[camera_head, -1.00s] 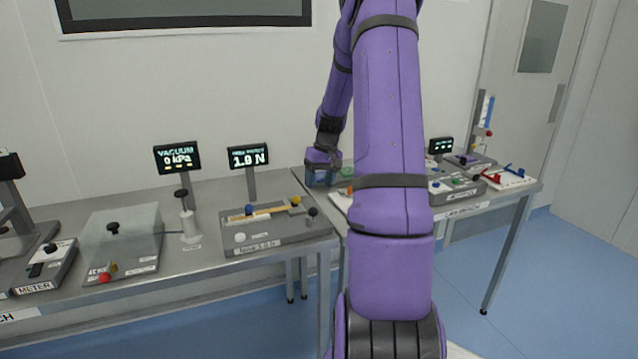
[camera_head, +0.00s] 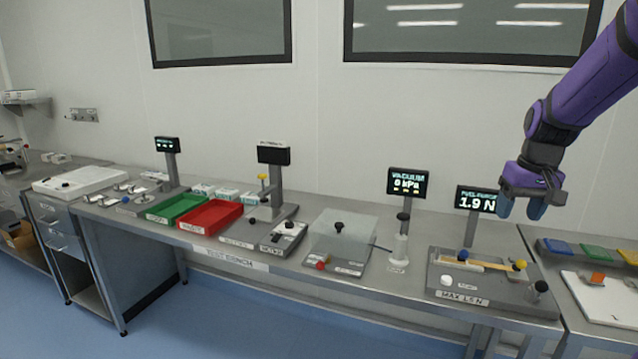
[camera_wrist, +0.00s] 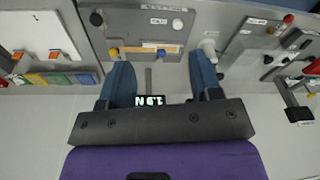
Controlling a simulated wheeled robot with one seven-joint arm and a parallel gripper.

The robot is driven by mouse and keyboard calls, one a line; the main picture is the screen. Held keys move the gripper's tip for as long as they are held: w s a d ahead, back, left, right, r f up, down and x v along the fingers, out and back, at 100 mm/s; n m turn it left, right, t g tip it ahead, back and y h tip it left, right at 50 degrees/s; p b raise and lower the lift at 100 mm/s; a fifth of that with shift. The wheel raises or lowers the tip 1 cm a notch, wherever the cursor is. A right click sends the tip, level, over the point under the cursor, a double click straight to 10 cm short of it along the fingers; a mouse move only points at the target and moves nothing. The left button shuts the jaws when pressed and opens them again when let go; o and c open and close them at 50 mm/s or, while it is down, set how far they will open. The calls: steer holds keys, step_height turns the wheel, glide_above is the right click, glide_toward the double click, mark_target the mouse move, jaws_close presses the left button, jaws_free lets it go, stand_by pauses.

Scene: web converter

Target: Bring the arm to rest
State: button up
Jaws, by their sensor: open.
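My gripper (camera_head: 522,207) is at the right in the head view, at the end of my purple arm. It hangs in the air in front of the wall, near the small display reading 1.9 N (camera_head: 477,199). Its two blue fingers also show in the wrist view (camera_wrist: 162,85), well apart with nothing held between them. In the wrist view, the grey peel fixture (camera_wrist: 150,30) lies beyond the fingertips. The fixture (camera_head: 490,285) stands on the bench below the gripper in the head view, apart from it.
A vacuum display (camera_head: 408,182) stands left of the gripper, behind a clear box (camera_head: 345,238). Red (camera_head: 212,216) and green (camera_head: 175,208) trays sit farther left on the bench. Another table (camera_head: 590,270) with coloured pads is at the right. The blue floor in front is clear.

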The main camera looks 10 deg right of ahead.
steer(key=s+a+r+n+t, duration=0.1)
steer(key=s+a+r+t, duration=0.1)
steer(key=s+a, duration=0.7)
steer(key=s+a+r+n+t, duration=0.1)
steer(key=s+a+r+n, duration=0.1)
steer(key=s+a+r, duration=0.3)
steer(key=s+a, duration=0.4)
steer(key=a, duration=0.2)
steer(key=shift+s+t, duration=0.3)
steer(key=shift+t, duration=0.1)
steer(key=shift+d, duration=0.1)
steer(key=w+d+f+m+g+y, duration=0.2)
steer(key=w+d+f+m+y, duration=0.8)
steer(key=w+d+f+m, duration=0.45)
steer(key=s+d+f+m+t+h, duration=0.2)
steer(key=d+f+m+t, duration=0.55)
steer(key=d+m, duration=0.35)
steer(key=s+d+f+m+t+h, duration=0.1)
steer(key=d+f+m+t+h, duration=0.1)
steer(key=d+f+m+t, duration=0.65)
steer(key=w, duration=0.3)
steer(key=w+d+g, duration=0.1)
steer(key=w, duration=0.2)
steer(key=w+g, duration=0.1)
steer(key=w, duration=0.3)
steer(key=shift+d, duration=0.2)
